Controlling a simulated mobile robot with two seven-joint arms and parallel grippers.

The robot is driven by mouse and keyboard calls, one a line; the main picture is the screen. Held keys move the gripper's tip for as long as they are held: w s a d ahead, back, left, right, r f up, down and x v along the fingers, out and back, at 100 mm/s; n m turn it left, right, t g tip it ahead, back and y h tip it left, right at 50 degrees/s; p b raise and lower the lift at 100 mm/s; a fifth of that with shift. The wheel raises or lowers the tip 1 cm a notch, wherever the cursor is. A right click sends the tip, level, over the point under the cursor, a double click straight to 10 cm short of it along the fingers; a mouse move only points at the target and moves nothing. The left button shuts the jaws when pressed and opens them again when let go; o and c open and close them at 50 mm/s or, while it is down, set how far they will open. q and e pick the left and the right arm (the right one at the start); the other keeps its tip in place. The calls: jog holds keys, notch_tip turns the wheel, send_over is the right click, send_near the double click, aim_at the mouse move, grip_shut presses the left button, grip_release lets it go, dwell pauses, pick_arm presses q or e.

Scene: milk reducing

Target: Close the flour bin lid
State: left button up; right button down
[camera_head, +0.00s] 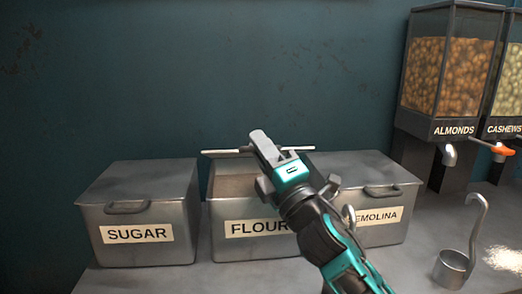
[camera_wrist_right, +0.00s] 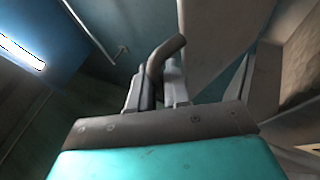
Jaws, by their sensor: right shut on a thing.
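The flour bin (camera_head: 222,215) is a grey metal box with a FLOUR label, between the sugar and semolina bins. It is open, and its pale contents (camera_head: 234,186) show inside. Its lid (camera_head: 225,152) is raised and shows almost edge-on as a thin light strip above the bin. My right gripper (camera_head: 266,146) is at the middle of this strip and covers part of the bin. In the right wrist view, my right gripper (camera_wrist_right: 157,80) is shut on the bent lid handle (camera_wrist_right: 166,50). My left gripper is not in view.
The sugar bin (camera_head: 138,181) and the semolina bin (camera_head: 375,168) are closed and stand on either side. A metal ladle (camera_head: 455,265) stands on the counter at right, beside spilled white grains (camera_head: 503,258). Almond (camera_head: 440,75) and cashew dispensers stand at the back right.

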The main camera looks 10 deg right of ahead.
jog(key=c, duration=1.5)
grip_release()
jog(key=shift+o, duration=0.3)
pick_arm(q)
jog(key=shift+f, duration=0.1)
